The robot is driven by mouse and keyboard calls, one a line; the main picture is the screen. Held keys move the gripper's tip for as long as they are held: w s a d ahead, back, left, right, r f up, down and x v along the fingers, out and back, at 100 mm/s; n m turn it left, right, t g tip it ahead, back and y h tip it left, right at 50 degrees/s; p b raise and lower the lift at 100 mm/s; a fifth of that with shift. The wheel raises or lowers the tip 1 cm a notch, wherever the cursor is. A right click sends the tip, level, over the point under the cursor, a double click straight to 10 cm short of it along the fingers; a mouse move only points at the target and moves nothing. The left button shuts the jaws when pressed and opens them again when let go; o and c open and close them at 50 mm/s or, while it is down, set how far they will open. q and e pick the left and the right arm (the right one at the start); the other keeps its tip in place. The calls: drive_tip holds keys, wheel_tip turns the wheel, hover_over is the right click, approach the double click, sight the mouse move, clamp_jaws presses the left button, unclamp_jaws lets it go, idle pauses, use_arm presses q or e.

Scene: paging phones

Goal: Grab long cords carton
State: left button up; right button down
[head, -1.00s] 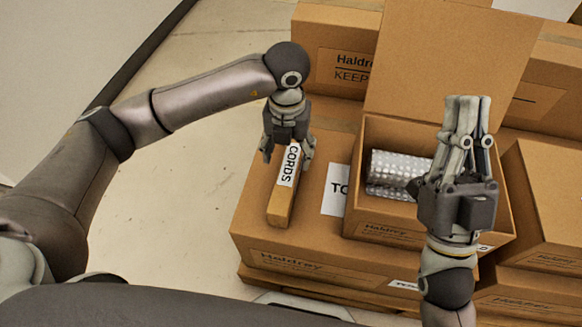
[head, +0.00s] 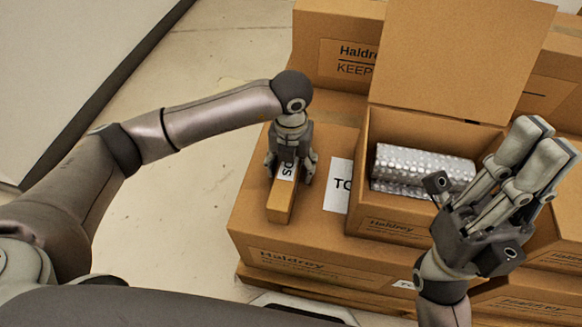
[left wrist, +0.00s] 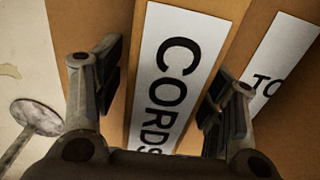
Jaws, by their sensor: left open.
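The long cords carton (head: 281,199) is a narrow brown box with a white label lettered in black. It lies on top of a large brown box at the left. My left gripper (head: 289,178) is open, its fingers down on either side of the carton and hiding part of its label. In the left wrist view the CORDS label (left wrist: 176,75) lies between the two fingers (left wrist: 160,110). My right gripper (head: 505,170) is raised over the right side of an open box, holding nothing that I can see; its fingers look spread.
The open box (head: 392,228) holds bubble-wrapped rolls (head: 425,165), with its lid (head: 455,60) standing up behind. A white label (head: 338,186) lies between it and the carton. More brown boxes stand behind and right. Bare floor (head: 190,200) is at the left.

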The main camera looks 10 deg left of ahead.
use_arm(q)
drive_tip(key=shift+f, duration=0.1)
drive_tip(key=c, duration=1.4)
drive_tip(key=shift+o, duration=0.2)
